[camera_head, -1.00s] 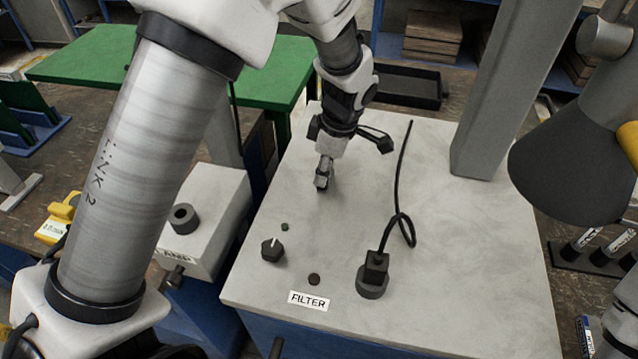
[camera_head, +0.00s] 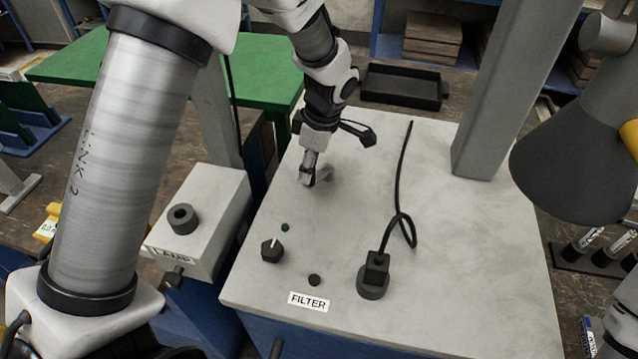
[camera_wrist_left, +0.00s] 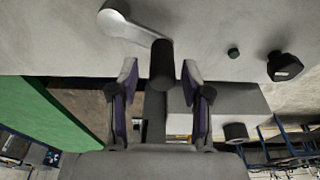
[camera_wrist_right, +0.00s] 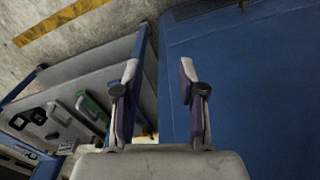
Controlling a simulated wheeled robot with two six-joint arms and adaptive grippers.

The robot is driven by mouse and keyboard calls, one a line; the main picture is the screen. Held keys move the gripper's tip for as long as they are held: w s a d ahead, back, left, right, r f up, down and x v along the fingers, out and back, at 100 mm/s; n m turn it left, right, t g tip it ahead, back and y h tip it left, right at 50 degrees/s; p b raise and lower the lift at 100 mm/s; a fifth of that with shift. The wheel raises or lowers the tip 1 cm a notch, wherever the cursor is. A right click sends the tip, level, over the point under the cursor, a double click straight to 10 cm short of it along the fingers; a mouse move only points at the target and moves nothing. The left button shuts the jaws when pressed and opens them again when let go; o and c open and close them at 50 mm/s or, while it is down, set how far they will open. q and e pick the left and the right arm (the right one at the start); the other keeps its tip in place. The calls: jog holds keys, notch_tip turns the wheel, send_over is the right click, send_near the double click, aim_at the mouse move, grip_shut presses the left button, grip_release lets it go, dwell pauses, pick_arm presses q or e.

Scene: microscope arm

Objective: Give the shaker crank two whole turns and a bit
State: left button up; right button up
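The shaker crank is a short grey metal arm (camera_head: 326,173) on the pale bench top, partly hidden by my left gripper (camera_head: 307,177) in the head view. In the left wrist view the crank arm (camera_wrist_left: 125,25) runs from its round hub to a dark upright handle (camera_wrist_left: 162,66). The handle stands between the two fingers of my left gripper (camera_wrist_left: 158,78). The fingers are apart, with a visible gap on each side of the handle. My right gripper (camera_wrist_right: 158,80) is open and empty, away from the crank.
A black knob (camera_head: 272,250), green button (camera_head: 285,227), FILTER label (camera_head: 308,301) and plug with looping cable (camera_head: 373,280) are on the bench top. A LAMP box (camera_head: 205,215) stands left. A grey column (camera_head: 510,90) and dark lamp shade (camera_head: 575,165) rise at right.

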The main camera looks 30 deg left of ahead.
pick_arm(q)
notch_tip(320, 180, up, 8)
jog(key=p, duration=0.6)
jog(key=shift+r, duration=0.1)
dwell(0.4)
